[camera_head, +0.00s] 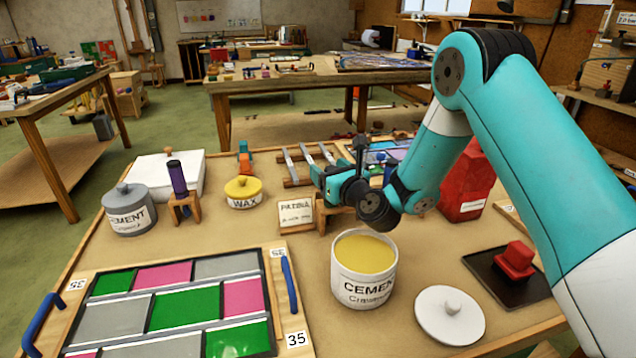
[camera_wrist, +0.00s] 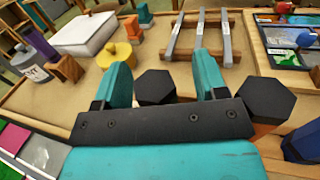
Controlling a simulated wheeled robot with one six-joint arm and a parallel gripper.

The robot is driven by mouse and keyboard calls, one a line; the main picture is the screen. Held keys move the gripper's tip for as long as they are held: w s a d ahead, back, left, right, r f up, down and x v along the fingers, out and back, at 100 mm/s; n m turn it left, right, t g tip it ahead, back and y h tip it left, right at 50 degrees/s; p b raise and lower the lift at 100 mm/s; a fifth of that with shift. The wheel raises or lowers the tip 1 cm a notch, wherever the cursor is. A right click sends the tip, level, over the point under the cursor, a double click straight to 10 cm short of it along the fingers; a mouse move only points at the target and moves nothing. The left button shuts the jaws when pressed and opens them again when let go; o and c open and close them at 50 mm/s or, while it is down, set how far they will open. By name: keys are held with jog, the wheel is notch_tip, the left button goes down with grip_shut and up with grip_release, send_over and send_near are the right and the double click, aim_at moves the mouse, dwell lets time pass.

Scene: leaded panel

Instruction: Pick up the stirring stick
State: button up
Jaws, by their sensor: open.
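My gripper (camera_head: 336,181) hangs above the back middle of the table, beyond the white cement pot (camera_head: 364,268). In the wrist view my gripper (camera_wrist: 163,72) has its two teal fingers wide apart. A black six-sided top (camera_wrist: 155,87) shows between the fingers, with its lower part hidden. A second black six-sided top (camera_wrist: 268,100) shows right of the right finger, above orange-brown wood. I cannot tell for sure which is the stirring stick. My gripper mostly hides this spot in the head view, where a wooden stand shows partly beside the patina card (camera_head: 296,214).
A rack with three grey bars (camera_wrist: 198,40) lies beyond the fingers. The yellow wax pot (camera_head: 243,192), purple-handled tool (camera_head: 178,178) and grey cement tin (camera_head: 129,210) stand left. The leaded panel (camera_head: 185,308) lies front left. A white lid (camera_head: 450,315) and red block (camera_head: 515,260) lie right.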

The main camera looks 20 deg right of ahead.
jog(key=shift+w+d, duration=0.2)
jog(key=shift+a, duration=0.35)
jog(key=shift+c, duration=1.3)
jog(key=shift+a, duration=0.1)
jog(key=c, duration=0.8)
jog(key=shift+r, duration=0.15)
